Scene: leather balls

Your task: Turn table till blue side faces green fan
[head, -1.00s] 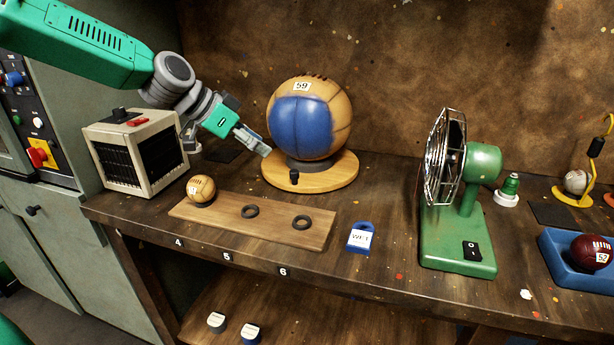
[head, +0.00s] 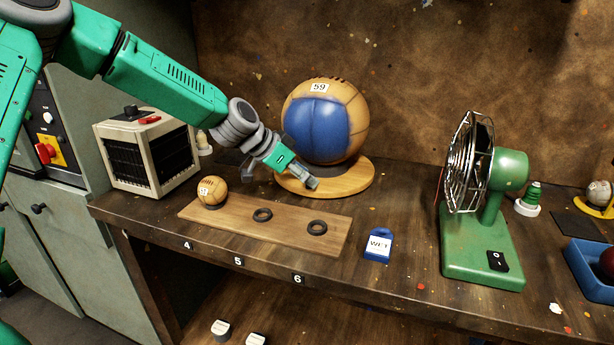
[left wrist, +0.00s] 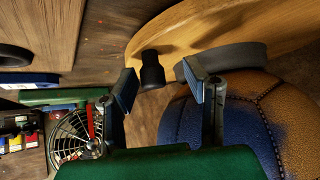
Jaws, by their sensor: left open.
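The round wooden turntable (head: 356,180) carries a large tan leather ball (head: 352,100) marked 59. Its blue side (head: 318,128) faces the front of the bench, not the green fan (head: 497,200), which stands to the right. My left gripper (head: 312,183) is low at the turntable's front edge, open. In the left wrist view, the black knob (left wrist: 152,70) on the turntable (left wrist: 205,25) stands between my spread fingertips (left wrist: 160,86), apparently untouched. The blue side (left wrist: 185,122) and the fan (left wrist: 75,135) also show there. The gripper hides the knob in the head view. My right gripper is out of view.
A wooden board (head: 290,228) with a small ball (head: 212,190) and two black rings lies in front. A cream heater (head: 148,152) stands left. Bare bench lies between turntable and fan.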

